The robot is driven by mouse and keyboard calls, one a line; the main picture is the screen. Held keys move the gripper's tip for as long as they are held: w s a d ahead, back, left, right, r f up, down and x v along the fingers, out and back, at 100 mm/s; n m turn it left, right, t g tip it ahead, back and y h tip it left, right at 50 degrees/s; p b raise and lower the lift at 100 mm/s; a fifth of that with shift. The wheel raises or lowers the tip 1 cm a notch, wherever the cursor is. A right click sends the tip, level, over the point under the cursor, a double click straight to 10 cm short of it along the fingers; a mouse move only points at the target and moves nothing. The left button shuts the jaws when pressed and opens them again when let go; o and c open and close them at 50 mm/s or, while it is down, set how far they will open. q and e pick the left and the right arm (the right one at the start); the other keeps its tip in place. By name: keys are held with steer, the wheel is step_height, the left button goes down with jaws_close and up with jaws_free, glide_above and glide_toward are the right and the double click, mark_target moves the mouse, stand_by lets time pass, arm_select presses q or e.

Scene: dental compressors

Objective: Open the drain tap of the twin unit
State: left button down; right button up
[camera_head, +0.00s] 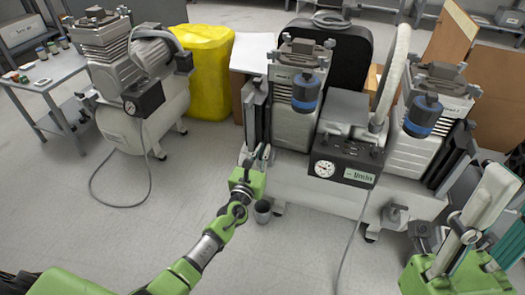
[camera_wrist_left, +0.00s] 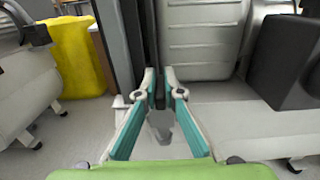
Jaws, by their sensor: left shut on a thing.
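The twin unit (camera_head: 345,107) is a white-tanked compressor with two grey pump heads, blue-banded canisters and a box with a round gauge. My left gripper (camera_head: 258,153) is at the left end of its tank. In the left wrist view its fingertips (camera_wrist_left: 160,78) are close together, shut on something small. The fingers hide most of what they hold; by its place it is the drain tap, but its shape and turn cannot be made out.
A single compressor (camera_head: 140,120) stands at the left with a hose on the floor, near a small table (camera_head: 48,78). A yellow covered object (camera_head: 205,70) and cardboard are behind. A cable runs down from the gauge box. The floor at the front is clear.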

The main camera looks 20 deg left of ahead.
arm_select(q)
steer(key=c, duration=2.2)
jaws_free()
steer(key=shift+a, duration=0.1)
steer(key=shift+o, duration=0.2)
steer(key=s, duration=1.2)
